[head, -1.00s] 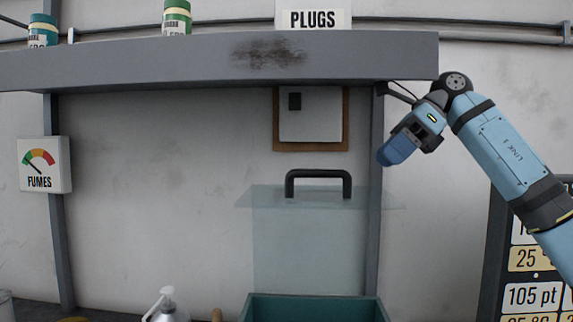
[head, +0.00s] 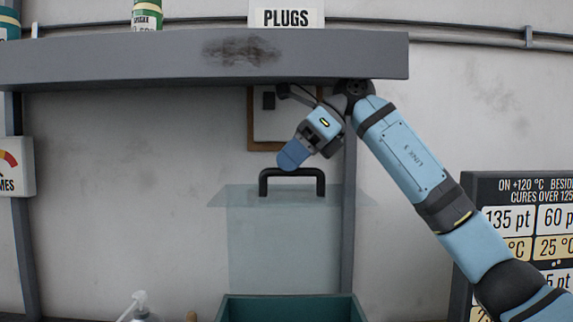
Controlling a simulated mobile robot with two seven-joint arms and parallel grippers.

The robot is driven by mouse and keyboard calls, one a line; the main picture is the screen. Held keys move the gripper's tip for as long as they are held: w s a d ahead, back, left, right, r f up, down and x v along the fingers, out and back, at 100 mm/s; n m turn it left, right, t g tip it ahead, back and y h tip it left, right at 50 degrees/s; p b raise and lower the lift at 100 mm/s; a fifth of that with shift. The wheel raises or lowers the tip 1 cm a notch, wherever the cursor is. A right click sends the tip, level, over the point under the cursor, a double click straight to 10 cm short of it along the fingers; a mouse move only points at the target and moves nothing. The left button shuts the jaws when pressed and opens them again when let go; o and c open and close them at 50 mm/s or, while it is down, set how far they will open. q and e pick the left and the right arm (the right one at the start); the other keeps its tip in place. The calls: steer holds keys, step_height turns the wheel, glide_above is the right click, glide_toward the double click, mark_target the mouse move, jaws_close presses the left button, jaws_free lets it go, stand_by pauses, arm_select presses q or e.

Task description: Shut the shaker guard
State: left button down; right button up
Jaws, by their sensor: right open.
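The shaker guard is a clear, see-through panel (head: 262,235) with a black arched handle (head: 262,183) on its top edge. It stands upright behind the teal box (head: 250,308) at the bottom of the view. My right gripper (head: 293,156) is open and empty, its blue fingers pointing down to the left. In the picture its fingertips lie just above the handle's top bar and partly overlap it. I cannot tell whether they touch. My left gripper is not in view.
A grey shelf (head: 110,68) runs across above the guard, close over my right arm, with a grey post (head: 348,225) below it. A pump bottle (head: 139,310) stands at the bottom left. A dark sign board (head: 482,188) hangs at the right.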

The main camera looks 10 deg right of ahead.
steer(key=shift+a+f, duration=0.25)
steer(key=shift+f, duration=0.05)
steer(key=shift+c, duration=0.3)
jaws_close()
steer(key=shift+f, duration=0.15)
